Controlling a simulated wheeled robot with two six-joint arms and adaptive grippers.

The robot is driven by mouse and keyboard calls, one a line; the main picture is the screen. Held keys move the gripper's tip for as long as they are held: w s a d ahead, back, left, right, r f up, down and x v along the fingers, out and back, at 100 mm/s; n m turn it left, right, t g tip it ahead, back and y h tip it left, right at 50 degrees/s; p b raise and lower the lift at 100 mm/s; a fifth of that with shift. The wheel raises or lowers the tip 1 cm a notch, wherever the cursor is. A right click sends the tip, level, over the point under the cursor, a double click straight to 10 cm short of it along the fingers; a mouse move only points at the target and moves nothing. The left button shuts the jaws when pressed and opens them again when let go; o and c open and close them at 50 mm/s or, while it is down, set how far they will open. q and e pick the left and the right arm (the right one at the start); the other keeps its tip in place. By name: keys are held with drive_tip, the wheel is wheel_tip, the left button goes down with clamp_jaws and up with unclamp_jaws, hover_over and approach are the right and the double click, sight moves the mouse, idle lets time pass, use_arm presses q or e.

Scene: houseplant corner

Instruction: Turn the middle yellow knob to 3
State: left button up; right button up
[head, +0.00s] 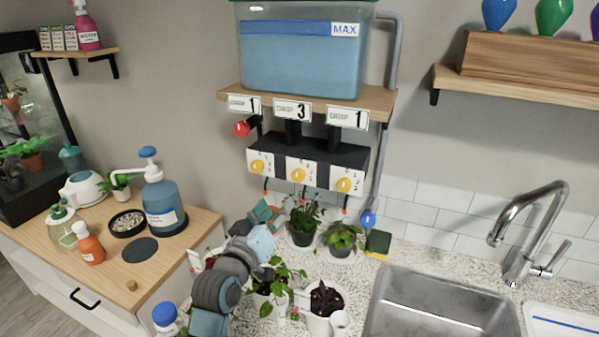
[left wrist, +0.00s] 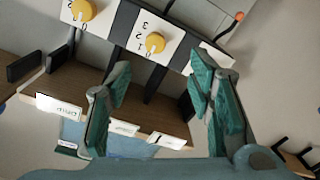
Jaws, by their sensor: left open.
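My left gripper (head: 264,214) is open and empty, below and left of the middle knob in the head view. In the left wrist view, its teal fingers (left wrist: 161,75) are spread apart, with the middle knob beyond the gap between them. My right gripper is out of view.
The left knob (head: 257,166) and right knob (head: 344,185) flank it; signs above both read 1. A red valve (head: 241,128) juts out at the left. Potted plants (head: 304,220) stand below the dials on the speckled counter, left of the sink (head: 430,305).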

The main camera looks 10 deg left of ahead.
use_arm(q)
approach(297, 177)
drive_tip(key=w, duration=0.5)
drive_tip(key=w+d+b, duration=0.1)
drive_tip(key=w, duration=0.3)
drive_tip(key=shift+d+f+b, duration=0.2)
drive_tip(key=shift+f+b, duration=0.1)
drive_tip(key=shift+f, duration=0.1)
drive_tip(key=shift+w, duration=0.2)
drive_tip(key=shift+s+r, duration=0.3)
drive_tip(key=shift+r, duration=0.05)
drive_tip(key=shift+c, duration=1.2)
drive_tip(key=shift+w+f, duration=0.1)
drive_tip(key=shift+w, duration=0.05)
clamp_jaws()
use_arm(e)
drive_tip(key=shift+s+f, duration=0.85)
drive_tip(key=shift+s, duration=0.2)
